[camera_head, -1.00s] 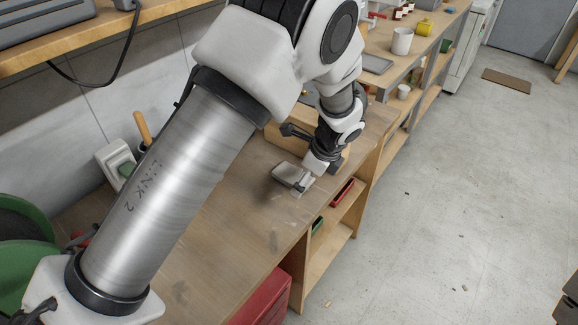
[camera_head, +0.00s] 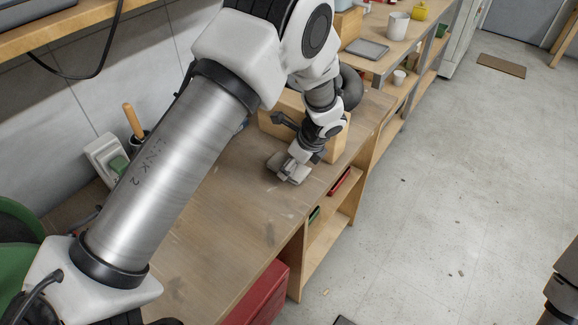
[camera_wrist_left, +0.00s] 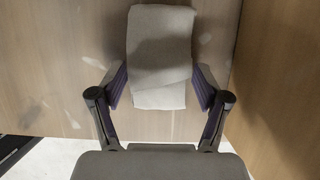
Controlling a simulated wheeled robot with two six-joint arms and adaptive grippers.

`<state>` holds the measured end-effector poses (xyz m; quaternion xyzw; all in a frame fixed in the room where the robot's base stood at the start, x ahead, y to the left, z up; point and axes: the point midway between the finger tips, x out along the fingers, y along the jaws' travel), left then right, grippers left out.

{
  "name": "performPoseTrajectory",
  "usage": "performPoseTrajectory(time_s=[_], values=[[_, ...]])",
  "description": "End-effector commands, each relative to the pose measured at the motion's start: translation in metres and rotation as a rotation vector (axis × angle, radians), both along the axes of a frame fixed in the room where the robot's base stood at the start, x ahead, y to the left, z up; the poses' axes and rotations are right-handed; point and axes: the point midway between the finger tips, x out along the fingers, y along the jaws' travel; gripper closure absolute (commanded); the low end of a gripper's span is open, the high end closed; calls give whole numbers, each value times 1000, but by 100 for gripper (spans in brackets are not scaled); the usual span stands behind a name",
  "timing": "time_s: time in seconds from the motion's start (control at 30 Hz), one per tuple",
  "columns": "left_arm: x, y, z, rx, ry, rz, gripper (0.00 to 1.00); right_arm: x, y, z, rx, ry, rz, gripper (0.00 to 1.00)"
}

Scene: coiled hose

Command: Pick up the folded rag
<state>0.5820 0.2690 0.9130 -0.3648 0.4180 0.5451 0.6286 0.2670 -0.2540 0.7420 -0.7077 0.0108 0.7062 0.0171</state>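The folded rag (camera_wrist_left: 160,55) is a grey, layered cloth bundle lying on the wooden workbench (camera_head: 225,215). In the left wrist view it stands between the two fingers of my left gripper (camera_wrist_left: 160,84), one finger at each side. The fingers are spread, with their tips very close to the rag's edges; whether they touch cannot be told. In the head view my left gripper (camera_head: 291,168) is low at the bench, and partly hides the rag (camera_head: 276,162). Only a dark piece of my right arm shows at the lower right; its gripper is not in view.
A wooden box (camera_head: 336,146) stands just behind my left gripper. A green reel (camera_head: 18,235) is at the far left, and a red box (camera_head: 262,296) is below the bench front. A wooden-handled tool (camera_head: 133,120) stands by the wall. The floor to the right is mostly clear.

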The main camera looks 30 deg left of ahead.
Motion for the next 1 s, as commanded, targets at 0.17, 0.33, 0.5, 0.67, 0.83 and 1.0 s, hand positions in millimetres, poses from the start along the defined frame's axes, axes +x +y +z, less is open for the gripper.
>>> performPoseTrajectory(time_s=[0.17, 0.33, 0.5, 0.67, 0.83, 1.0], values=[[0, 0, -1, 0, 2, 1, 59, 0, 0, 0, 0, 0, 0, 60], [-1, 0, -1, -1, 2, 1, 64, 0, 0, 0, 0, 0, 0, 60], [0, 0, 15, 1, -1, 1, 64, 0, 0, -2, 0, 0, 0, 60], [0, 0, 54, 0, -4, 1, 64, 0, 0, -5, 0, 0, 0, 60], [0, 0, 89, 1, -1, 1, 64, 0, 0, -7, 0, 0, 0, 60], [0, 0, 100, 0, 1, 0, 64, 0, 0, -7, 0, 0, 0, 60]])
